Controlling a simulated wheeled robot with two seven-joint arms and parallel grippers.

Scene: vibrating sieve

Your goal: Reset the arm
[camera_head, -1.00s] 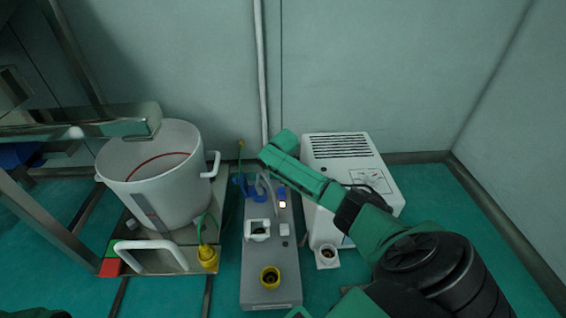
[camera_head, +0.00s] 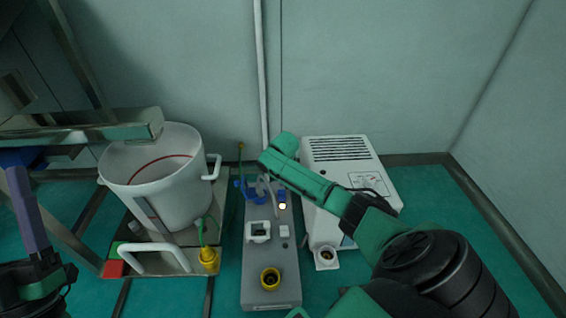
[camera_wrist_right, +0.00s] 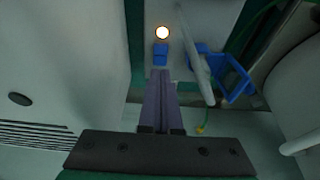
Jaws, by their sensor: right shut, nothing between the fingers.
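My right gripper (camera_wrist_right: 160,76) shows in the right wrist view with its two long fingers together and nothing between them. The fingertips appear near a small blue part (camera_wrist_right: 160,55) and a lit round lamp (camera_wrist_right: 163,32) on the grey control unit (camera_head: 262,290). In the head view, my right arm (camera_head: 318,186) reaches in from the lower right, over the white box, and hides the right fingers. My left gripper (camera_head: 31,215) stands at the left edge with its fingers pointing up. It is seen side-on, so its opening is unclear.
A white bucket (camera_head: 150,190) with handles stands on a metal platform at left, with a metal frame bar (camera_head: 80,132) beside its rim. A white vented box (camera_head: 325,225) stands right of the control unit. The floor at far right is clear.

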